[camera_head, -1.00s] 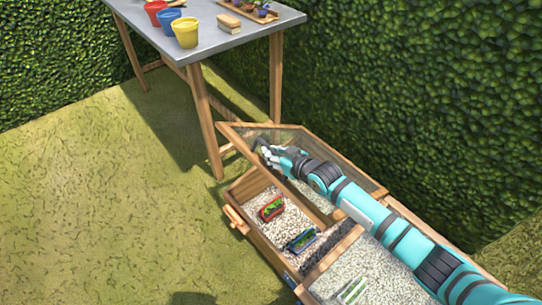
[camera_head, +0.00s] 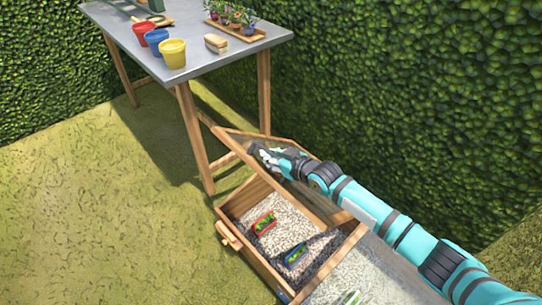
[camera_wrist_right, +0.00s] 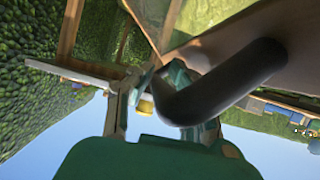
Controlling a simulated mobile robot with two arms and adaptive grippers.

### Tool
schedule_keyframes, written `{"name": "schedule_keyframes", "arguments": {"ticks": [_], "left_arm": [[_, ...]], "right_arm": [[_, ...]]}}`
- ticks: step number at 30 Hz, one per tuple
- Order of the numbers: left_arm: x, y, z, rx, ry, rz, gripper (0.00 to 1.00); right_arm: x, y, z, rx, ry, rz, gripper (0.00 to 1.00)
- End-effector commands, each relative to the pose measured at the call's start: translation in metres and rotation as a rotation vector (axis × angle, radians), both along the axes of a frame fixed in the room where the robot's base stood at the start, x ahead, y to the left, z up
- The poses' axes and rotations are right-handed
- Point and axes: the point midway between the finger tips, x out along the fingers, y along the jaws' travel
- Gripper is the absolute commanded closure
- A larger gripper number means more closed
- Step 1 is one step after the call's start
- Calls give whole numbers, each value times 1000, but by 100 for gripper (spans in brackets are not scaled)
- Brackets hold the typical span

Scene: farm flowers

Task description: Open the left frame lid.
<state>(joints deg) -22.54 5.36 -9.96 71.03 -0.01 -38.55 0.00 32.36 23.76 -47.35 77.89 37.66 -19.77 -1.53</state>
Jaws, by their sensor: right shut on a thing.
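The left frame lid (camera_head: 230,143), a wooden frame with a clear pane, is raised and tilted above the open left compartment of the wooden cold frame (camera_head: 249,253). My right gripper (camera_head: 262,153) is at the lid's raised side. In the right wrist view, a thick dark curved handle (camera_wrist_right: 228,82) stands out from a wooden surface, and my right gripper (camera_wrist_right: 165,105) is shut on it; the exact contact is partly hidden. A red planter (camera_head: 264,223) and a blue planter (camera_head: 295,255) with green plants sit on gravel inside the compartment. My left gripper is not in view.
A grey table (camera_head: 200,58) behind the frame holds a red bucket (camera_head: 143,33), a blue bucket (camera_head: 157,42), a yellow bucket (camera_head: 173,54), a brush (camera_head: 216,43) and a tray of potted flowers. A hedge (camera_head: 420,90) stands close behind. Grass at left is clear.

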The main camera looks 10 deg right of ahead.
Motion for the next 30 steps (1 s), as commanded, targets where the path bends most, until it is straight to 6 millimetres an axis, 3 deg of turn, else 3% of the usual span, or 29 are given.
{"name": "schedule_keyframes", "arguments": {"ticks": [3,4,9,20,30], "left_arm": [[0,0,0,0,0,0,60],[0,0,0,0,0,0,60],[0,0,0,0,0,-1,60],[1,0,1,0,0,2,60],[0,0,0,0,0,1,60]], "right_arm": [[0,0,1,0,-2,0,100],[0,0,1,0,-2,0,83],[0,0,1,1,-2,0,62],[-5,-3,2,2,1,0,62],[-53,-37,26,-2,0,1,62]]}}
